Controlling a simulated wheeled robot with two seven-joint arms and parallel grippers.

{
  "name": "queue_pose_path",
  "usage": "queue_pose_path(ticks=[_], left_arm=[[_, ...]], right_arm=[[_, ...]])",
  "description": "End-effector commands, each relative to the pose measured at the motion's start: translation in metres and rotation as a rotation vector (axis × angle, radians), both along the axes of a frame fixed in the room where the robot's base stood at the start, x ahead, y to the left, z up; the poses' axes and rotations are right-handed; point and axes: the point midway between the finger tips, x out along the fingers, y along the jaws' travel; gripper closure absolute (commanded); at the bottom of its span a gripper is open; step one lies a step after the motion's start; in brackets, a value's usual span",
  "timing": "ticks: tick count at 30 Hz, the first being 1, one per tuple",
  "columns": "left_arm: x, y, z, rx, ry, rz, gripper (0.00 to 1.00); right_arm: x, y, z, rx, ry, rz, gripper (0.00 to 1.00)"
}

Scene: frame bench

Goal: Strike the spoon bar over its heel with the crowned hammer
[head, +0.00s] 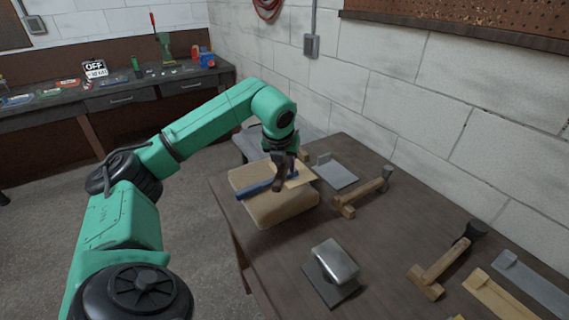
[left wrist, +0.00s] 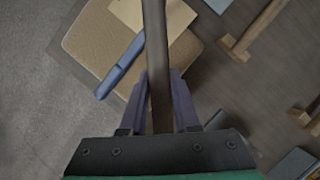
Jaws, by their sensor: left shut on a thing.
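My left gripper (head: 279,163) is above the tan padded block (head: 272,209). In the left wrist view its purple fingers (left wrist: 160,100) are shut on a long brown-grey shaft (left wrist: 157,55), apparently a hammer handle. The shaft runs out of the top of that view, so the head and its face are hidden there. A blue bar (head: 255,189), apparently the spoon bar, lies slantwise on the block under the gripper. It also shows in the left wrist view (left wrist: 120,67), left of the held shaft. I cannot tell whether the held thing touches it. My right gripper is not in view.
A wooden-handled tool (head: 362,198) and another (head: 442,262) lie on the dark bench (head: 385,255), right of the block. A shiny metal block (head: 336,260) stands near the front edge. A grey plate (head: 337,175) lies behind. The wall bounds the right side.

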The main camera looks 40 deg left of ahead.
Motion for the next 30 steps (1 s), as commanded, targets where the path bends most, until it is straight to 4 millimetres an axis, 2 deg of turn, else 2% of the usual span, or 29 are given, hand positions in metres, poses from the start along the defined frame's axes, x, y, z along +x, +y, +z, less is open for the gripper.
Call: queue_pose_path(ticks=[1, 3, 21, 23, 27, 28, 30], left_arm=[[0.000, 0.000, -0.009, 0.000, -0.003, 0.001, 1.00], [0.000, 0.000, -0.011, 0.001, -0.004, 0.001, 1.00], [0.000, 0.000, -0.013, 0.001, -0.003, 0.001, 1.00], [0.000, 0.000, -0.025, 0.000, -0.001, 0.001, 1.00], [-0.001, 0.000, -0.074, 0.001, -0.001, 0.001, 1.00], [0.000, 0.000, -0.057, 0.000, -0.004, 0.001, 1.00], [0.000, 0.000, -0.048, 0.000, -0.004, 0.001, 1.00]], right_arm=[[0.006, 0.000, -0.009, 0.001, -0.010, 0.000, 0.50], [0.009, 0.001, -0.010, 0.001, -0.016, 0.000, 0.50], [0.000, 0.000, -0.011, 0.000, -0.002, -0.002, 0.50], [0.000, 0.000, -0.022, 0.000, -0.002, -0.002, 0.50], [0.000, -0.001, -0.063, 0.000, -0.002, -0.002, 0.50], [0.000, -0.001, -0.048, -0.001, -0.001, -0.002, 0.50], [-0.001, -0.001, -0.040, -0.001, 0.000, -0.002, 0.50]])
